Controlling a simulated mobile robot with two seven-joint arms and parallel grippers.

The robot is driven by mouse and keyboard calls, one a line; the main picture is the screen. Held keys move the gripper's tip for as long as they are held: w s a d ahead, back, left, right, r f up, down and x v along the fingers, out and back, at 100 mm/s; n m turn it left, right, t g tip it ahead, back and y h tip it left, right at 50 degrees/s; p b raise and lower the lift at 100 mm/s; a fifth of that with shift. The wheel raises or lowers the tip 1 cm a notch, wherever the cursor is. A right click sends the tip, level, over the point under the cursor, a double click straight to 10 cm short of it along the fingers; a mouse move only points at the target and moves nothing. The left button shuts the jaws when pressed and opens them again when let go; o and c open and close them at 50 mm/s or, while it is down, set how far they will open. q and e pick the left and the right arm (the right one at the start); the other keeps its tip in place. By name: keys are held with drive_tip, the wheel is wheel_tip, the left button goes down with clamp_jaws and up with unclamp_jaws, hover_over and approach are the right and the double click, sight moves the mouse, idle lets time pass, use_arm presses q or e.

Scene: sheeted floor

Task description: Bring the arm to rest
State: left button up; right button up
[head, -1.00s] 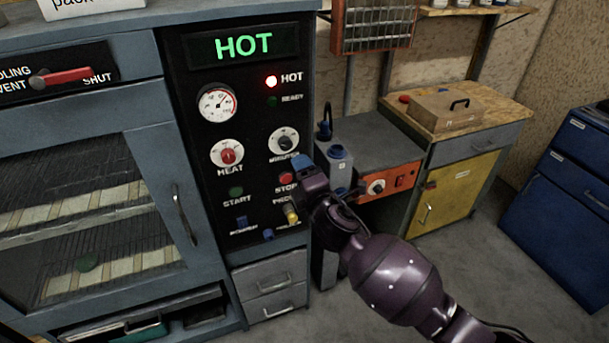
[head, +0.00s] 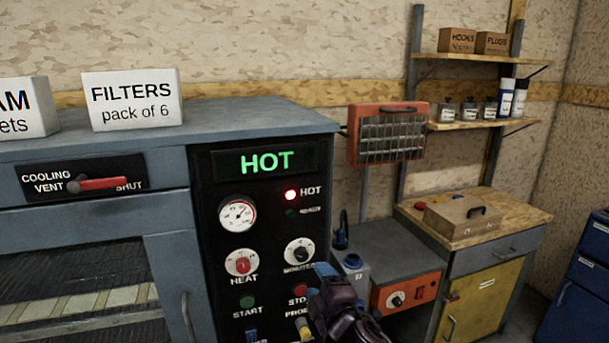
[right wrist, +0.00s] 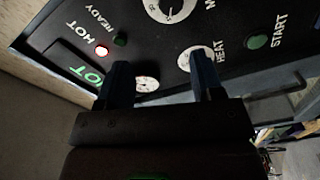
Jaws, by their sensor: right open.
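My right gripper (head: 318,282) is in front of the lower right of the black control panel (head: 210,185), beside the STOP button (head: 299,289). In the right wrist view its two blue fingers (right wrist: 160,68) are apart, with nothing held between them. The panel's gauge (right wrist: 147,84) and the HEAT knob (right wrist: 187,58) show behind the fingers there. The purple right arm (head: 345,325) comes in from the bottom edge, and most of it is out of frame. My left gripper is not in view.
The oven's lit sign (head: 265,161) reads HOT. The red cooling vent lever (head: 100,184) points toward SHUT. A grey bench with an orange front (head: 405,291) and a wooden-topped cabinet (head: 482,308) stand to the right. An orange wall heater (head: 388,134) hangs above.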

drive_tip(key=s+d+f+m+g+h+b, duration=0.15)
drive_tip(key=s+d+f+m+h, duration=0.25)
drive_tip(key=s+d+f+m, duration=0.85)
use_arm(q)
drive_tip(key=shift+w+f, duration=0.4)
use_arm(e)
drive_tip(key=s+d+f+m+g+h, duration=0.1)
drive_tip(key=s+d+f+m+g, duration=0.1)
drive_tip(key=s+d+f, duration=0.4)
drive_tip(key=s+d+f+m+g+h, duration=0.1)
drive_tip(key=s+d+f+m+h, duration=0.1)
drive_tip(key=s+d+f, duration=0.4)
drive_tip(key=s+f+m, duration=0.1)
drive_tip(key=s, duration=0.4)
drive_tip(key=shift+f+g, duration=0.2)
drive_tip(key=shift+g, duration=0.15)
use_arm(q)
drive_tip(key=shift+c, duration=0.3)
use_arm(e)
drive_tip(key=shift+m, duration=0.25)
